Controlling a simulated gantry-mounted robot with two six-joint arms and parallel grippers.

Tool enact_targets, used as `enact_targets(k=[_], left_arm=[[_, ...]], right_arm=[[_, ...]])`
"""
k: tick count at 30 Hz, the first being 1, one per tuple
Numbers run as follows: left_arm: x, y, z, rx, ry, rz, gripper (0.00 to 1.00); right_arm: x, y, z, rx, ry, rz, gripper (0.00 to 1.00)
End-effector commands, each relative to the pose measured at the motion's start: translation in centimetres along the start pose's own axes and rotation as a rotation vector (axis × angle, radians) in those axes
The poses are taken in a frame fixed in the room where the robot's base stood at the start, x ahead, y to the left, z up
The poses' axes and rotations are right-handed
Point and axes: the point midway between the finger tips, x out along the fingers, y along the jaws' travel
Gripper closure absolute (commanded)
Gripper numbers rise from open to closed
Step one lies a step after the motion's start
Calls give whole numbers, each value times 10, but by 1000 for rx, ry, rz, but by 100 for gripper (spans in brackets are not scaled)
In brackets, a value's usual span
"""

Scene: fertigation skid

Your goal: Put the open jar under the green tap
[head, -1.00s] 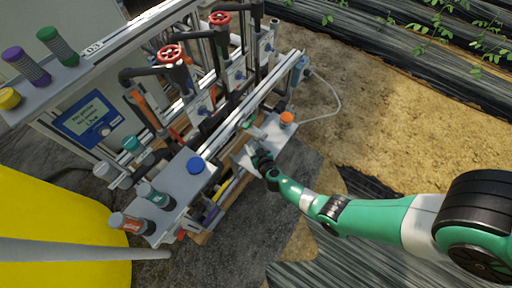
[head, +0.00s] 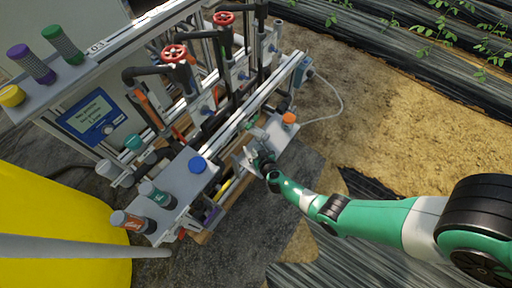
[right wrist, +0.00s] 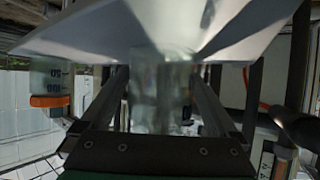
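My right gripper (head: 252,156) is at the front of the skid's lower right shelf in the head view. In the right wrist view its two dark fingers (right wrist: 163,95) flank a clear glass jar (right wrist: 162,88), which fills the gap between them. The gripper looks shut on it; the jar's mouth is not clear. A shiny pale metal surface (right wrist: 160,30) spans the top of that view. In the head view a small green part (head: 254,121), possibly the green tap, shows behind the gripper; its outlet is hidden. My left gripper is not in view.
An orange-capped jar (head: 288,119) stands on the right shelf. A blue lid (head: 198,164) and capped bottles (head: 155,195) are on the left shelf. Pipes with red handwheels (head: 174,54) rise behind. Open ground lies right of the skid.

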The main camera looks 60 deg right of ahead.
Motion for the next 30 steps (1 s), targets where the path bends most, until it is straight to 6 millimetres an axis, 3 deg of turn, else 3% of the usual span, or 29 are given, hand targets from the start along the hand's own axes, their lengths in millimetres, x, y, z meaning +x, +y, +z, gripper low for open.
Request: enact_targets(k=[8, 11, 21, 25, 30], left_arm=[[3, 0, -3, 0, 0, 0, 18], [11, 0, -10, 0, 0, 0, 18], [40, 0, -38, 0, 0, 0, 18], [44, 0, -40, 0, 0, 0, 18], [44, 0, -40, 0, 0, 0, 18]], right_arm=[[-4, 0, -1, -1, 0, 0, 5], [-18, 0, -3, 0, -1, -1, 5], [-96, 0, -4, -2, -1, -3, 5], [-112, -1, -2, -1, 0, -3, 5], [-117, 0, 0, 0, 0, 0, 5]])
